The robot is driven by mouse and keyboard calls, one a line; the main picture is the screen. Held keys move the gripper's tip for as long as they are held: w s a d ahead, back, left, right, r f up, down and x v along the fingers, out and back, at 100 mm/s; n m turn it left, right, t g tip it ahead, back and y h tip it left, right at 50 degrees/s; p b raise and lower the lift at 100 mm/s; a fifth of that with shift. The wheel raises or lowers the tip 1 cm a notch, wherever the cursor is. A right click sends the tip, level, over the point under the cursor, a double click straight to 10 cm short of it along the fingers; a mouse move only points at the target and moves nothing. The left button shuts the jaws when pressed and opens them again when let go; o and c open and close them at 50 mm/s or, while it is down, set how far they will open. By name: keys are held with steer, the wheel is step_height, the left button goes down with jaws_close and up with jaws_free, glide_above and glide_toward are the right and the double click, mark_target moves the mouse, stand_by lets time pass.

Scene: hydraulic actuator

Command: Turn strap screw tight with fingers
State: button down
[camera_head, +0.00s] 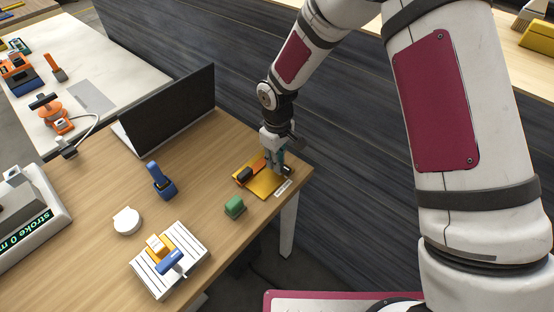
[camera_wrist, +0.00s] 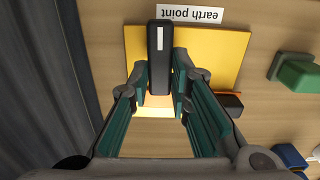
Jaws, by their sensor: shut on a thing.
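My gripper (camera_head: 277,166) reaches straight down over the yellow plate (camera_head: 265,185) at the right end of the wooden table. In the wrist view, its two green-padded fingers (camera_wrist: 160,82) close on either side of a black elongated block with a white strip (camera_wrist: 159,35). This block lies over the yellow plate (camera_wrist: 220,50), beside the "earth point" label (camera_wrist: 189,14). An orange-and-black piece (camera_head: 249,173) lies on the plate beside my gripper; its black end (camera_wrist: 230,103) is partly behind a finger in the wrist view. I cannot make out a separate strap screw.
A green block (camera_head: 234,207) stands near the plate. A blue holder (camera_head: 161,181), a round white thing (camera_head: 127,221) and a white slotted base (camera_head: 155,285) with yellow and blue parts stand farther left. A dark upright panel (camera_head: 165,105) rises behind them.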

steer(key=c, duration=1.5)
jaws_free()
steer(key=shift+r, duration=6)
